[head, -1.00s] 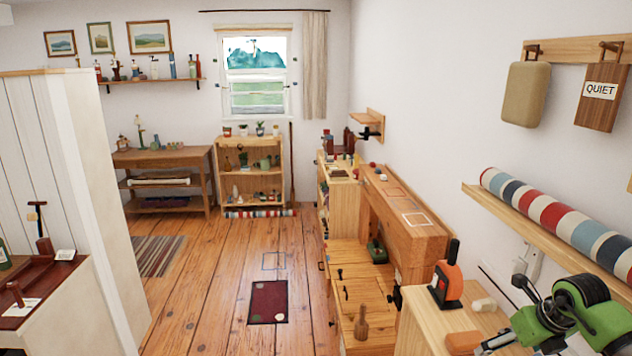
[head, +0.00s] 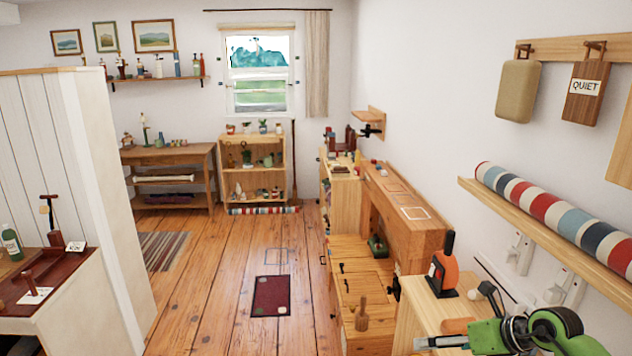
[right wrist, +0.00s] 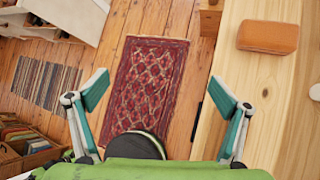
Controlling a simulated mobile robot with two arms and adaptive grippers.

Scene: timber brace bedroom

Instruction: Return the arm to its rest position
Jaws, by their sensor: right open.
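My right arm shows green and black at the lower right of the head view, beside the light wooden bench top (head: 425,305). Its gripper (right wrist: 160,92) spreads two teal-padded fingers wide apart in the right wrist view, with nothing between them. Below the gap lie the plank floor and a red patterned rug (right wrist: 143,88). The bench top fills the right side of that view, next to the right finger. My left gripper is in neither view.
An orange-and-black tool (head: 443,272) and an orange-brown block (head: 457,326) are on the bench near my right arm. A shelf (head: 540,225) with a striped roll (head: 550,213) juts from the right wall. A white partition (head: 95,170) stands left. The middle floor is open.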

